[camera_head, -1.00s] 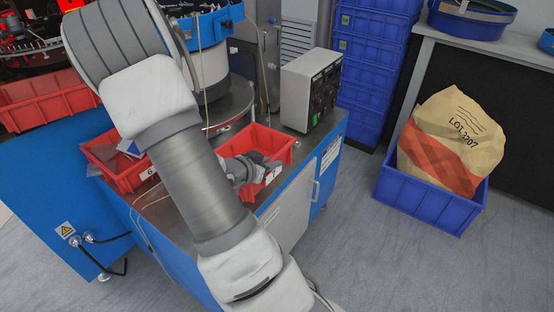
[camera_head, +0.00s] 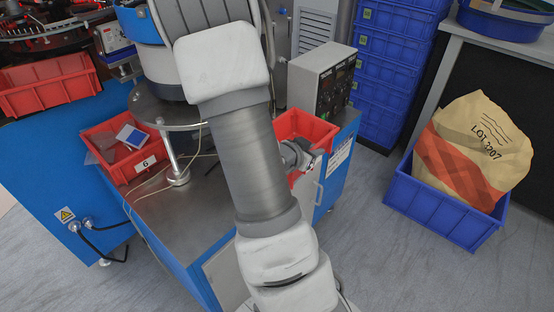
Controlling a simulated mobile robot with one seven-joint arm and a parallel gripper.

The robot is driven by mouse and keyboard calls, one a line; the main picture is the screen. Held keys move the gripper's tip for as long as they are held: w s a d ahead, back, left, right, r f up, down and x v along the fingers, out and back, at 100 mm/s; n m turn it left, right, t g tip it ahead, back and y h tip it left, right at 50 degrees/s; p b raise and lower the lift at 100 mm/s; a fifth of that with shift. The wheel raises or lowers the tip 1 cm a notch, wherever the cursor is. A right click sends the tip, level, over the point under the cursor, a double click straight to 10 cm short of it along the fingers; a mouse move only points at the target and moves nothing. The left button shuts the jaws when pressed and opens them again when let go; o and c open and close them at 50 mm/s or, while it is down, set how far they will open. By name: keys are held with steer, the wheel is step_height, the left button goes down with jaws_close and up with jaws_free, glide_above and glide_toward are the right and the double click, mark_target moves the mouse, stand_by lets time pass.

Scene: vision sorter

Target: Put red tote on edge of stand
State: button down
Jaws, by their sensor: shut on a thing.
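A red tote (camera_head: 296,123) is at the right edge of the stand, just in front of the grey control box. My arm hides its left part. My gripper (camera_head: 312,160) is shut on the tote's near wall. I cannot tell whether the tote rests on the stand or is held a little above it. The stand has a bare metal top (camera_head: 190,215) and blue sides. A second red tote (camera_head: 127,170), labelled 6, sits at the left of the stand top with a few flat items in it.
A grey control box (camera_head: 322,82) stands at the stand's back right. Stacked blue crates (camera_head: 392,75) are behind it. A blue crate (camera_head: 440,215) with a paper sack (camera_head: 485,140) is on the floor at right. Another red tote (camera_head: 50,92) is at far left.

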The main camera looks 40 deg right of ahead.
steer(key=shift+s+d, duration=0.1)
steer(key=shift+d, duration=0.25)
steer(key=w+f, duration=0.2)
steer(key=w, duration=0.1)
steer(key=w+f+b, duration=0.1)
steer(key=w+f, duration=0.1)
steer(key=w, duration=0.2)
steer(key=w+f, duration=0.3)
steer(key=w, duration=0.1)
steer(key=shift+w+a, duration=0.2)
steer(key=shift+a, duration=0.1)
steer(key=shift+f+b, duration=0.8)
steer(key=shift+f, duration=1.15)
steer(key=shift+f, duration=0.1)
steer(key=shift+f, duration=0.15)
steer(key=c, duration=0.9)
jaws_free()
steer(key=shift+o, duration=0.2)
